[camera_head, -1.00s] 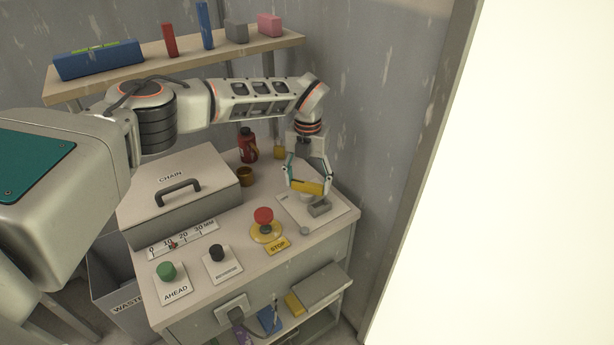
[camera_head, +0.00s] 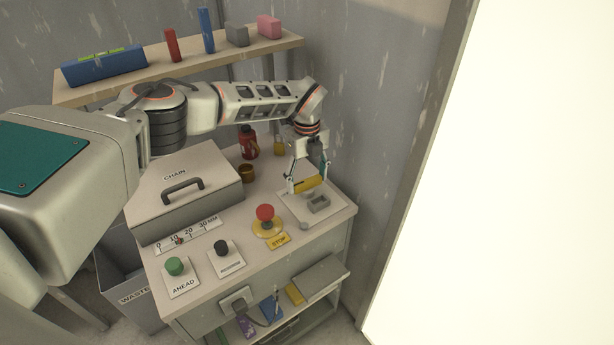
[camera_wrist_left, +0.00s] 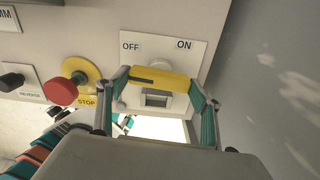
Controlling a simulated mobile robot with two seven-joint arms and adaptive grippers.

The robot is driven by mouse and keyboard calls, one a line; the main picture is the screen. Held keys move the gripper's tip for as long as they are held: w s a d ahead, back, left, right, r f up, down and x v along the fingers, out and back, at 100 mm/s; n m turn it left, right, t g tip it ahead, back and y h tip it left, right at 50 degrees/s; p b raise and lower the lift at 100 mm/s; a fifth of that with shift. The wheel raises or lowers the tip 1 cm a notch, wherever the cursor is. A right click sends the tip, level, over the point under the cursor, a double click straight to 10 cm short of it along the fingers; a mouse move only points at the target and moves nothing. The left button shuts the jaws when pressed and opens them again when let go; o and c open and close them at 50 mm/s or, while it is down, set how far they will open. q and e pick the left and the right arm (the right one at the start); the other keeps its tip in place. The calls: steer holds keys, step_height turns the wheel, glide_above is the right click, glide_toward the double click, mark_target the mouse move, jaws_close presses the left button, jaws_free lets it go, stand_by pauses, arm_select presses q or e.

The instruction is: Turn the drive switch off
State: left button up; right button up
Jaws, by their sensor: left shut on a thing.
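The drive switch shows as a pale plate (camera_head: 289,205) at the right end of the console top. In the left wrist view the plate (camera_wrist_left: 197,62) reads OFF on the left and ON on the right. A yellow bar handle (camera_head: 306,185) sits over it; in the left wrist view this handle (camera_wrist_left: 165,82) lies crosswise, with a dark mark near its left end. My left gripper (camera_wrist_left: 160,88) points down and is shut on the handle, one finger at each end. The handle's underside is hidden. My right gripper is not in view.
A red STOP button (camera_head: 265,212) stands left of the switch, with a black REVERSE knob (camera_head: 221,247) and green AHEAD button (camera_head: 174,266) farther left. A grey hollow block (camera_head: 319,204) sits at the plate. The CHAIN box (camera_head: 160,215) fills the console's left; a wall stands at right.

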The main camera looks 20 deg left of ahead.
mark_target(307, 181)
arm_select(q)
steer(key=shift+n, duration=0.5)
steer(key=o, duration=1.1)
step_height(307, 181, up, 12)
stand_by(0.5)
